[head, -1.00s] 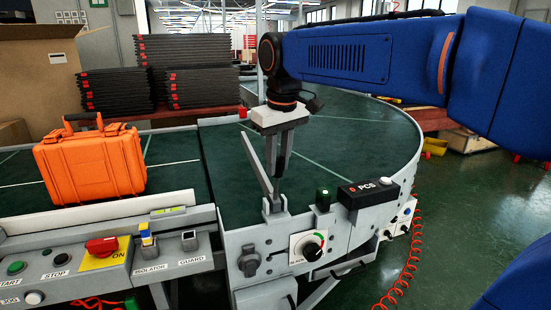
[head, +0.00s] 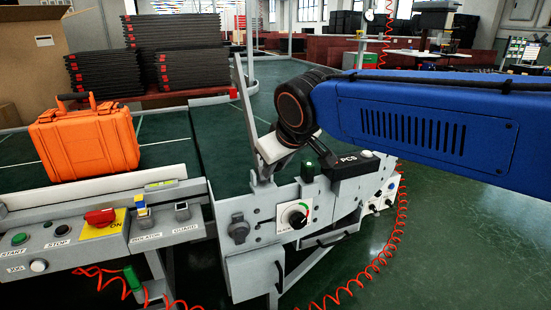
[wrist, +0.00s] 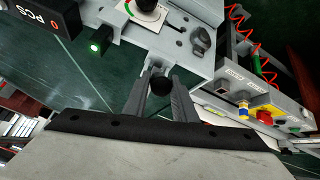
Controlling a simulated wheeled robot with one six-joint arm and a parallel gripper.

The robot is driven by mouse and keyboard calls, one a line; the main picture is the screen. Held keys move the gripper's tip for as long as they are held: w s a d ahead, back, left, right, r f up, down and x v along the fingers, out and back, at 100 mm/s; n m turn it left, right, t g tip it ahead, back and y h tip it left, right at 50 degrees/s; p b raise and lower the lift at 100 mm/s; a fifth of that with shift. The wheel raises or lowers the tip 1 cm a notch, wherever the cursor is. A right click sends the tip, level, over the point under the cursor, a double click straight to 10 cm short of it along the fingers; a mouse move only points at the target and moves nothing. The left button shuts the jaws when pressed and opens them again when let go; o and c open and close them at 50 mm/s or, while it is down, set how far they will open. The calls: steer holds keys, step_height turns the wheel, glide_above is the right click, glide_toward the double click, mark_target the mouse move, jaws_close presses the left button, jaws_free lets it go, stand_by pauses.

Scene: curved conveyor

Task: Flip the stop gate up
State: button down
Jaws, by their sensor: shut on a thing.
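The stop gate (head: 245,105) is a long grey bar at the near edge of the green curved conveyor. In the head view it stands steeply, its upper end leaning slightly left.
An orange case (head: 85,142) stands on the straight conveyor to the left. A control panel (head: 75,240) is at lower left.

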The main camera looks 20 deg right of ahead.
steer(key=s+f, duration=0.3)
steer(key=f, duration=0.3)
steer(key=shift+f, duration=0.4)
steer(key=shift+s+f, duration=0.1)
steer(key=c, duration=1.7)
jaws_free()
steer(key=shift+c, duration=0.2)
steer(key=shift+o, duration=1.1)
steer(key=shift+a, duration=0.15)
steer(key=v, duration=1.7)
steer(key=shift+r, duration=0.25)
